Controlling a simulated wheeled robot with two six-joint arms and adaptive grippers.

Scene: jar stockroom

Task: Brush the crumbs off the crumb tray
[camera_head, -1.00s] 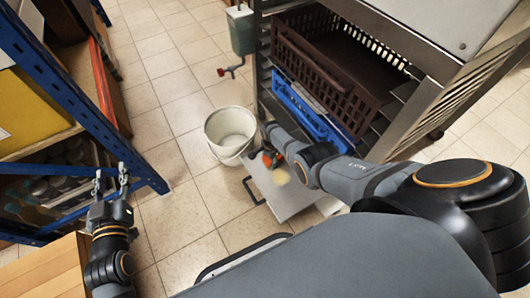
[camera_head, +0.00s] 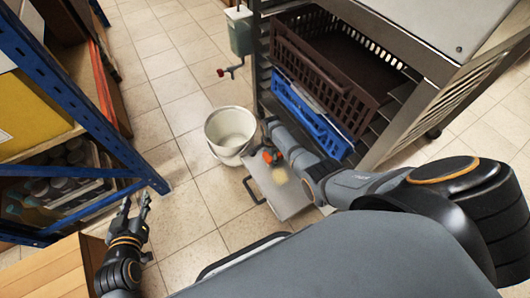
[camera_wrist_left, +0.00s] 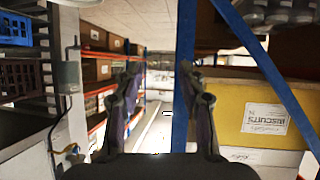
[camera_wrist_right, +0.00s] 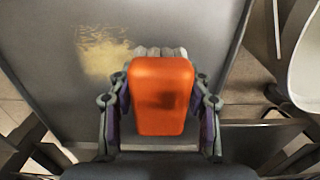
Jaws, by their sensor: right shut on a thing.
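The grey crumb tray (camera_head: 290,205) lies low in front of the rack, and its surface fills much of the right wrist view (camera_wrist_right: 45,60). A pale yellow patch of crumbs (camera_head: 280,176) is on it; in the right wrist view the crumbs (camera_wrist_right: 103,50) are left of the brush. My right gripper (camera_wrist_right: 160,100) is shut on the orange brush (camera_wrist_right: 162,85), its pale bristles pointing away over the tray. I cannot tell if the bristles touch it. The brush (camera_head: 271,157) is near the tray's bucket-side end. My left gripper (camera_head: 137,207) is open and empty, away from the tray.
A white bucket (camera_head: 230,132) stands on the floor beside the tray's far left end. The rack holds a brown crate (camera_head: 310,75) and a blue crate (camera_head: 300,110). A blue-framed shelf (camera_head: 75,100) stands left. Tiled floor (camera_head: 190,215) between is clear.

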